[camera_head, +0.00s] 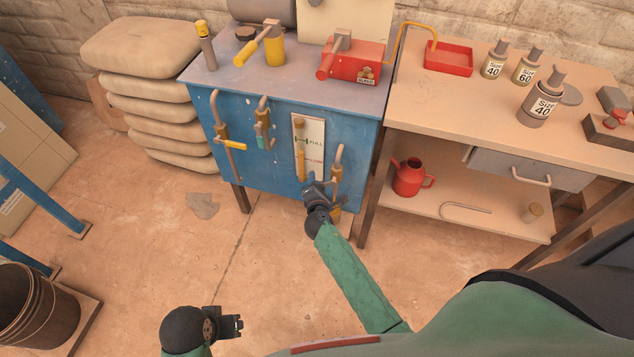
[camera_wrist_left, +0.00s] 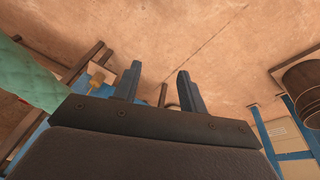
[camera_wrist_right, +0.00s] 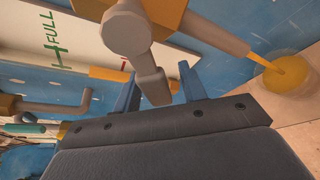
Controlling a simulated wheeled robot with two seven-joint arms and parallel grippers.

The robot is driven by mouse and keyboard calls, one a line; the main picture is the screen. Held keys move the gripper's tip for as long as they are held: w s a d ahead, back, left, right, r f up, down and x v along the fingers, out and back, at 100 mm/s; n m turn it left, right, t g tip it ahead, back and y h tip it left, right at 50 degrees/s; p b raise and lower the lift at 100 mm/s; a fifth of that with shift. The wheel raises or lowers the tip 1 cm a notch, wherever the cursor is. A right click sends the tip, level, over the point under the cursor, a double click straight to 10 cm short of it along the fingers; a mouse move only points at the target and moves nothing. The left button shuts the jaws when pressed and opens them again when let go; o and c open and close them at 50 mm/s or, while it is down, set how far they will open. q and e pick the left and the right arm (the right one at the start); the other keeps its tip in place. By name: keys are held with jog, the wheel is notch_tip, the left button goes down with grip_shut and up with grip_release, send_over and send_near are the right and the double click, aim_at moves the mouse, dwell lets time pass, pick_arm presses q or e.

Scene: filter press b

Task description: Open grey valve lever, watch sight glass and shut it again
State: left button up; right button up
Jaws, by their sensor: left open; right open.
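The grey valve lever (camera_wrist_right: 150,78) lies between the fingers of my right gripper (camera_wrist_right: 158,72), which is open around it; I cannot tell whether they touch. In the head view my right gripper (camera_head: 316,187) is at the right-hand tap (camera_head: 338,160) on the blue cabinet and hides most of the lever. The sight glass (camera_head: 300,164) is a tube on a white panel marked FULL, with amber showing below the green mark. A yellow stream (camera_wrist_right: 262,62) runs from the spout into a round container (camera_wrist_right: 287,78). My left gripper (camera_head: 235,326) is open and empty above the floor.
The blue cabinet (camera_head: 283,173) also carries a yellow-lever tap (camera_head: 228,143) and a teal-lever tap (camera_head: 262,130) to the left. A wooden bench (camera_head: 430,110) with a red can (camera_head: 410,177) on its shelf stands at right. The floor in front is mostly clear.

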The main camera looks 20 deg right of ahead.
grip_shut()
pick_arm(q)
jog(key=shift+w+f, duration=0.1)
